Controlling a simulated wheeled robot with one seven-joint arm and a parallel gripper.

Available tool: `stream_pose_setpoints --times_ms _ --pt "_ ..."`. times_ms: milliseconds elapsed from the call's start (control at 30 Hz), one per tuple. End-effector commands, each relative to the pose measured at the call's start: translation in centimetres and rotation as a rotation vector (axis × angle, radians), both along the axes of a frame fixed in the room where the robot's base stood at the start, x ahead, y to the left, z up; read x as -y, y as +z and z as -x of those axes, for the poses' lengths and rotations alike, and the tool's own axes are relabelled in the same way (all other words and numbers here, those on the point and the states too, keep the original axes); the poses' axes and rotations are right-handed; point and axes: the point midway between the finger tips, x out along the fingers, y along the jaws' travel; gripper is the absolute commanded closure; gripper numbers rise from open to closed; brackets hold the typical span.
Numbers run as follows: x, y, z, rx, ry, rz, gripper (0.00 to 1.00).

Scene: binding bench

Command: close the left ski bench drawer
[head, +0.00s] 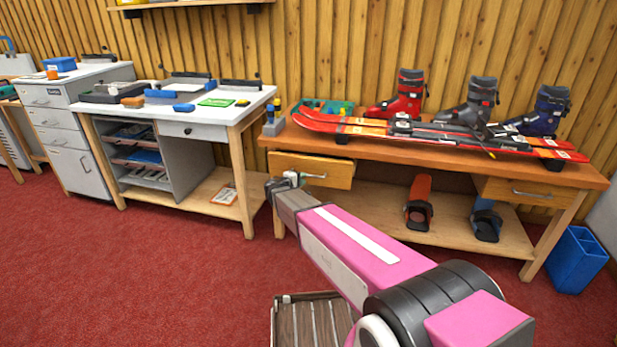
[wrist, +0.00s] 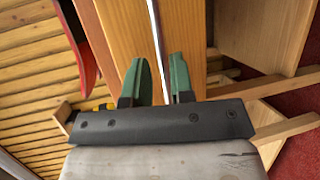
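The left drawer (head: 335,174) of the ski bench (head: 450,168) has a wooden front with a metal bar handle (head: 314,176). The drawer front juts out from under the bench top, so it stands partly open. My gripper (head: 291,180) is at the left part of this drawer front. In the wrist view, its two green fingers (wrist: 159,75) are apart, one on each side of the thin handle bar (wrist: 157,35). The fingers do not look clamped on it. The drawer front also shows in the wrist view (wrist: 128,40).
The right drawer (head: 525,191) is at the bench's other end. Bindings (head: 419,205) sit on the lower shelf. A white workbench (head: 190,122) stands left, a blue bin (head: 577,260) right. Red carpet in front is mostly clear.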

Motion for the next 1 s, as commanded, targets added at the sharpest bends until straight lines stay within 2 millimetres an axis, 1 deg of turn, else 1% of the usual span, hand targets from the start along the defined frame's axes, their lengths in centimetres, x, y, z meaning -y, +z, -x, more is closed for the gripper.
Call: stream_pose_setpoints --times_ms 33,100,300,467,733,767,800,833,1000 --pt "0.6 -0.3 -0.9 0.0 -0.001 0.0 0.78" --pt "1.4 -0.5 -1.7 0.0 -0.001 0.002 0.78" --pt "3.0 -0.9 -3.3 0.0 0.0 0.001 0.78" --pt "3.6 -1.0 -3.9 -0.001 0.0 0.002 0.78" --pt "3.6 -1.0 -3.9 -0.001 0.001 0.002 0.78" --pt "3.6 -1.0 -3.9 -0.001 0.001 0.002 0.85" --pt "3.6 -1.0 -3.9 -0.001 0.001 0.002 0.98" --pt "3.6 -1.0 -3.9 -0.001 0.001 0.002 1.0" --pt "3.6 -1.0 -4.0 -0.001 0.001 0.002 1.0"
